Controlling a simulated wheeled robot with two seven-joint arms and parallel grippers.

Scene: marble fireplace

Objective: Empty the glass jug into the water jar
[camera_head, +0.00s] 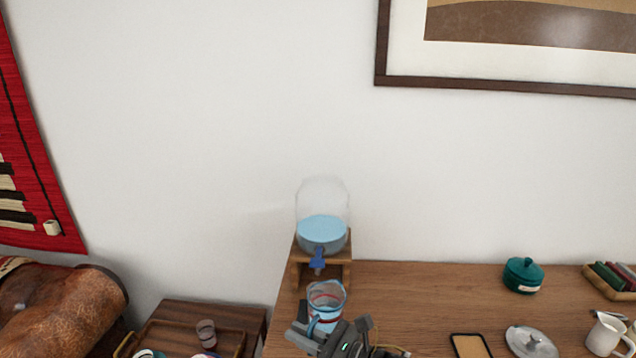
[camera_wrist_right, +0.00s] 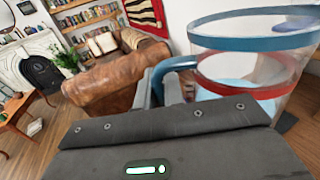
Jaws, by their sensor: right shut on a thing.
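The water jar (camera_head: 322,232) is a clear round vessel with blue water in its lower part and a blue tap. It stands on a wooden stand (camera_head: 298,262) at the left end of the sideboard. The glass jug (camera_head: 327,293) has a blue rim, a red band and a blue handle, and stands roughly upright in front of the stand, below the tap. My right gripper (camera_head: 328,331) is shut on the jug's handle. In the right wrist view the jug (camera_wrist_right: 250,68) is close at the upper right, with pale blue water in it. My left gripper is not in view.
The wooden sideboard (camera_head: 420,290) has clear room right of the stand. Farther right are a teal lidded pot (camera_head: 523,275), a silver lid (camera_head: 531,342) and a white pitcher (camera_head: 605,334). A lower table with a tray (camera_head: 230,339) and a cup (camera_head: 206,333) is at the left.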

